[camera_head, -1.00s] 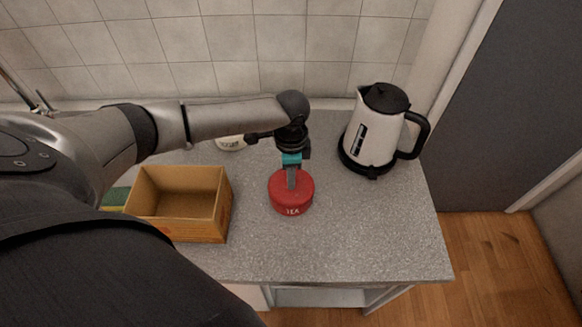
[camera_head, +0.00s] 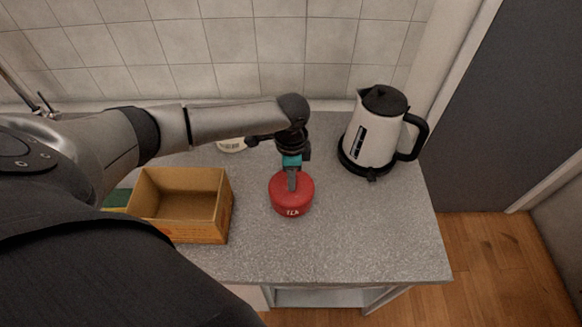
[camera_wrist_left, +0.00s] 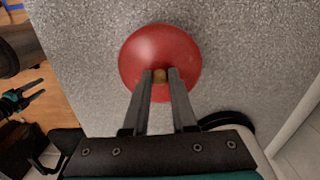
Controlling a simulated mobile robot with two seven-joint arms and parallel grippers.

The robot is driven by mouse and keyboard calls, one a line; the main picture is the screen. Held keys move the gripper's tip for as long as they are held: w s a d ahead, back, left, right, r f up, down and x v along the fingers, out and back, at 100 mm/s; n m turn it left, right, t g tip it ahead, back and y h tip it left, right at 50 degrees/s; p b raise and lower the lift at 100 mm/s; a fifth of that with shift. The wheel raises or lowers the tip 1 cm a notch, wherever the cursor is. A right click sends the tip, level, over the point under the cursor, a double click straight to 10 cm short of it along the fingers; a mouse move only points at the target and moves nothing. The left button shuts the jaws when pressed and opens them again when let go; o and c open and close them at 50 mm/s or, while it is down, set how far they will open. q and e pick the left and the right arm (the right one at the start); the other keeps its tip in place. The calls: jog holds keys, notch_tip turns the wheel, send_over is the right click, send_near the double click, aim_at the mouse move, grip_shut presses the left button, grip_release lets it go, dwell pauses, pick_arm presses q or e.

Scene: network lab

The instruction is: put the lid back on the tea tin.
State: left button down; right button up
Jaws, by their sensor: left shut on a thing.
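The red tea tin (camera_head: 292,212), with TEA in white on its front, stands upright on the grey counter. Its red domed lid (camera_head: 303,184) is on top of it, and I cannot make out a gap between them. My left gripper (camera_head: 292,188) comes down from above, shut on the lid's small brass knob (camera_wrist_left: 160,75). In the left wrist view the lid (camera_wrist_left: 160,45) hides the tin below. My right gripper (camera_wrist_left: 42,88) shows small at the left edge of the left wrist view, away from the tin, its fingers apart.
An open cardboard box (camera_head: 222,215) stands left of the tin. A white and black kettle (camera_head: 368,135) stands at the back right. A pale labelled container (camera_head: 232,145) is partly hidden behind my left arm. The counter (camera_head: 350,235) is clear right and in front of the tin.

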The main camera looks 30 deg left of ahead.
pick_arm(q)
jog(key=shift+c, duration=0.8)
grip_release()
jog(key=shift+r, duration=0.1)
notch_tip(320, 180, up, 3)
jog(key=p, duration=0.3)
jog(key=shift+f, duration=0.2)
jog(key=shift+r+p, duration=0.9)
jog(key=shift+r, duration=1.2)
